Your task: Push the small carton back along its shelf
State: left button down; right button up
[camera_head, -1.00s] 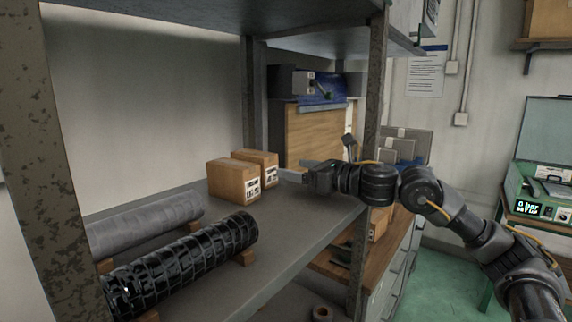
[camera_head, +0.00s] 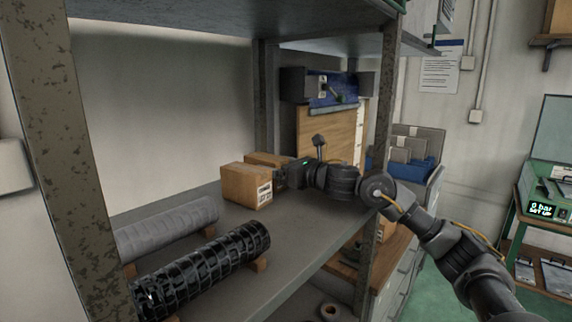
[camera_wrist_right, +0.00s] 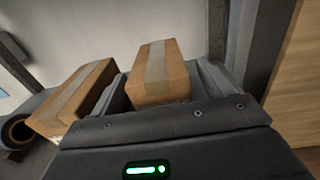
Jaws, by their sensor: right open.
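Two brown cartons sit side by side on the grey shelf (camera_head: 300,222). The farther one, which looks the smaller, is the small carton (camera_head: 266,159); its labelled front is mostly hidden behind my right gripper (camera_head: 279,179) and the nearer carton (camera_head: 243,184). In the right wrist view the small carton (camera_wrist_right: 160,72) lies straight ahead, between the open fingers of my right gripper (camera_wrist_right: 162,92). I cannot tell whether they touch it. The nearer carton (camera_wrist_right: 75,97) is just outside the left finger. My left gripper is not in view.
A grey roll (camera_head: 165,228) and a black wrapped roll (camera_head: 205,268) lie on the shelf's near left part. Rusty posts (camera_head: 65,170) and (camera_head: 383,120) a right-hand post frame the shelf. The back wall stands behind the cartons.

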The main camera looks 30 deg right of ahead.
jog(key=shift+w, duration=0.1)
jog(key=c, duration=1.2)
jog(key=shift+d+f, duration=0.1)
